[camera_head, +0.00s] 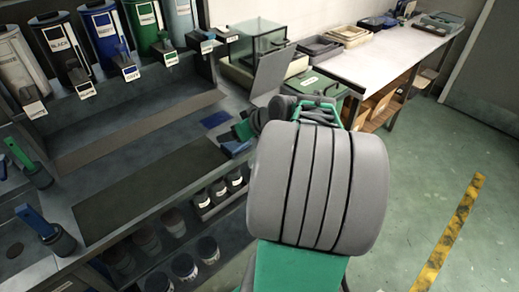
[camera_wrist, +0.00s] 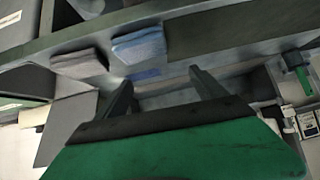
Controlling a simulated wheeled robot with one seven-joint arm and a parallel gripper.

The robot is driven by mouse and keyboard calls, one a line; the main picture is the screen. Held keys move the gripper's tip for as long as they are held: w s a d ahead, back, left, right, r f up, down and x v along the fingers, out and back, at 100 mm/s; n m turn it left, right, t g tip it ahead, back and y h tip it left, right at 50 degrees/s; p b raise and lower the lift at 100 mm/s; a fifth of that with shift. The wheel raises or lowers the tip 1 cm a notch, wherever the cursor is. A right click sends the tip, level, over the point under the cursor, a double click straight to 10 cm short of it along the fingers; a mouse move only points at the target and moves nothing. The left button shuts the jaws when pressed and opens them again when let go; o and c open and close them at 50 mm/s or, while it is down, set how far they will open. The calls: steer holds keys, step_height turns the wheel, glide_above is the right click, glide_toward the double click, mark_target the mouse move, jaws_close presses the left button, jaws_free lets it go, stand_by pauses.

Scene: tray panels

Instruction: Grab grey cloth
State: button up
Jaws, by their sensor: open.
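A folded grey cloth (camera_wrist: 80,63) lies on the grey work surface in the wrist view, left of a folded blue cloth (camera_wrist: 140,46). My gripper (camera_wrist: 163,88) is open, with its two dark fingers apart and nothing between them. The grey cloth is up and to the left of the left finger, apart from it. The blue cloth is above the gap between the fingers. In the head view my large grey and green arm covers much of the middle, and I cannot make out the grey cloth there.
In the head view a dark mat (camera_head: 150,190) lies on the bench, and labelled bins (camera_head: 110,32) stand behind. Several jars (camera_head: 184,266) sit on a lower shelf. A glass tank (camera_head: 258,42) and a white table (camera_head: 385,55) stand beyond. The green floor at right is open.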

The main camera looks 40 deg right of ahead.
steer(key=o, duration=0.4)
steer(key=s+d+f+t+b, duration=0.1)
steer(key=d, duration=0.3)
steer(key=s+d+f+m+t+h+b, duration=0.1)
steer(key=d+f, duration=0.1)
steer(key=d, duration=0.3)
steer(key=s+d+f+t+h+b, duration=0.1)
steer(key=s+d+f+b, duration=0.1)
steer(key=d, duration=0.3)
steer(key=shift+s+f, duration=0.1)
steer(key=shift+f, duration=0.05)
steer(key=shift+t, duration=0.3)
steer(key=x, duration=0.6)
steer(key=shift+w+a+p, duration=0.2)
steer(key=shift+w+p, duration=0.15)
steer(key=shift+w, duration=0.05)
steer(key=shift+w+d+f, duration=0.1)
steer(key=shift+w+f, duration=0.05)
steer(key=shift+w, duration=0.15)
steer(key=shift+c, duration=0.5)
steer(key=c, duration=1.2)
